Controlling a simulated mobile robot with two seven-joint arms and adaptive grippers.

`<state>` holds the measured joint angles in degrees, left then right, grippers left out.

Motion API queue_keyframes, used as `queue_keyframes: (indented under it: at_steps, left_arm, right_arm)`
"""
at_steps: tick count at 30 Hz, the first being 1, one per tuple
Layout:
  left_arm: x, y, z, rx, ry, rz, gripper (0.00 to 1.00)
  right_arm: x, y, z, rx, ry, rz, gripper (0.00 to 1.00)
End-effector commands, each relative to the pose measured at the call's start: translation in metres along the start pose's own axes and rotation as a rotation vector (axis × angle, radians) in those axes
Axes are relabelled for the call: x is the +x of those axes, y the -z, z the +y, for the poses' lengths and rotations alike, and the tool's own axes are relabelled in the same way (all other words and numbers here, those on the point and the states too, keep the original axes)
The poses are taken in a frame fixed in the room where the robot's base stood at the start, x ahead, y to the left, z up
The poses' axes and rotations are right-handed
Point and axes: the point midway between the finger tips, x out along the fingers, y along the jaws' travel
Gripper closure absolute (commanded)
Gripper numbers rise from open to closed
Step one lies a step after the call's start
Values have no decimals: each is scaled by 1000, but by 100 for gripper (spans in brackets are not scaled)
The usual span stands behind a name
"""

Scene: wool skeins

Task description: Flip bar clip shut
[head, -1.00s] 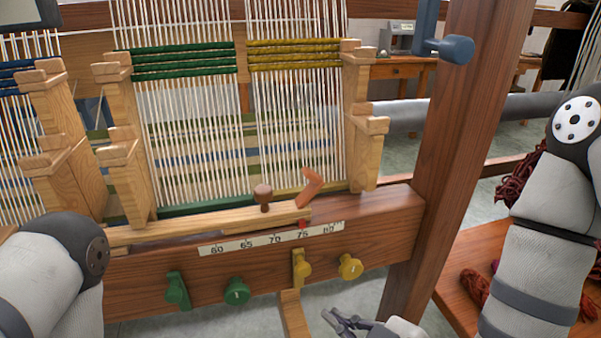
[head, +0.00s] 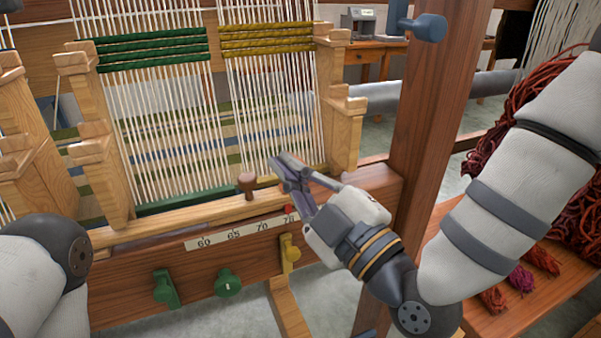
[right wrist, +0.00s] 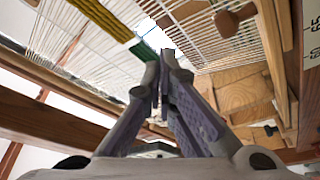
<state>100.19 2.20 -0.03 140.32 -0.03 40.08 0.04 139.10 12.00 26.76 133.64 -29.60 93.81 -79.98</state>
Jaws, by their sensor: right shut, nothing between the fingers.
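The light wooden bar (head: 175,219) lies along the front of the loom, with a brown knob (head: 246,182) standing on it. The orange bar clip does not show now; my right gripper covers the place at the bar's right end where it stood, so I cannot tell its position. My right gripper (head: 283,164) is shut and empty, just right of the knob and in front of the warp threads. In the right wrist view its fingers (right wrist: 158,78) are together, with the knob (right wrist: 232,20) to the upper right. My left gripper is out of view.
A number scale (head: 236,232) with a red marker is on the front beam. Green knobs (head: 228,282) and a yellow clamp (head: 289,252) sit below. A thick loom post (head: 440,100) rises right of my gripper. Red wool skeins (head: 555,165) lie on the right.

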Motion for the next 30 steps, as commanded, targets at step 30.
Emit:
queue_keyframes:
  at_steps: [30]
  left_arm:
    - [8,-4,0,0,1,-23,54]
  right_arm:
    - [49,-39,0,5,0,-1,100]
